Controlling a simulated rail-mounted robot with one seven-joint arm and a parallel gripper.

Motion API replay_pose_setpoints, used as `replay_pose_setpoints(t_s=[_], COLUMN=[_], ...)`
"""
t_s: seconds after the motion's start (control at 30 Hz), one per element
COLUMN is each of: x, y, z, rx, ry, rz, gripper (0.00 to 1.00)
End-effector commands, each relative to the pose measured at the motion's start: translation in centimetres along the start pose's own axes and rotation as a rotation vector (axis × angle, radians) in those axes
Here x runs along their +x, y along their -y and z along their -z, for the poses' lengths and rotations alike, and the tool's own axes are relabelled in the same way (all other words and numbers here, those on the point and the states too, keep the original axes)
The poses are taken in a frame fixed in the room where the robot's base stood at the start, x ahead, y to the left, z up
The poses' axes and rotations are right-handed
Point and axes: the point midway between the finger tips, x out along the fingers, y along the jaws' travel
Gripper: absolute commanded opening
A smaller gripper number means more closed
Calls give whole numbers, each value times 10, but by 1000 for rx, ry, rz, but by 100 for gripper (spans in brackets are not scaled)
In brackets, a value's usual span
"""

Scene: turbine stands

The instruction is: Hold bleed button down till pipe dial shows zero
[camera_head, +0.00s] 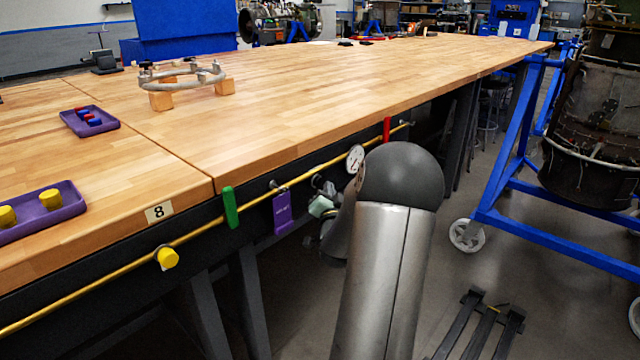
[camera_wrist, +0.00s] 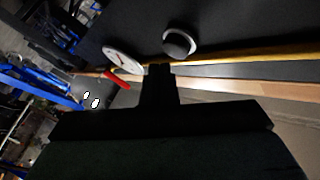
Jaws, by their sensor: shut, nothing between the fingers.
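The pipe dial (camera_head: 355,158) is a round white gauge on the yellow pipe (camera_head: 205,234) along the bench's front. It also shows in the wrist view (camera_wrist: 122,57), left of my fingertips; its reading is too small to tell. A dark round button in a grey collar (camera_wrist: 179,43), which looks like the bleed button, sits by the pipe in the wrist view. My gripper (camera_wrist: 160,69) is shut and empty, its tips just below and left of that button in the picture. I cannot tell whether they touch. In the head view my arm hides much of this area.
A red handle (camera_head: 387,129), a green handle (camera_head: 230,207), a purple tag (camera_head: 283,212) and a yellow knob (camera_head: 167,258) line the pipe. The wooden bench top (camera_head: 300,100) lies above. A blue wheeled stand (camera_head: 510,180) is at right.

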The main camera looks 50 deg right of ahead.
Motion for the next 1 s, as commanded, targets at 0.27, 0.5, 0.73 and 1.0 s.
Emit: replay_pose_setpoints(t_s=[0.27, 0.5, 0.73, 1.0], x=[-18, -32, -34, -34], y=[-14, -24, -25, -25], z=[12, 23, 25, 25], rx=[-1, -2, 0, 0], ry=[-1, -2, -1, -1], rz=[-1, 0, 0, 0], gripper=[0, 0, 0, 0])
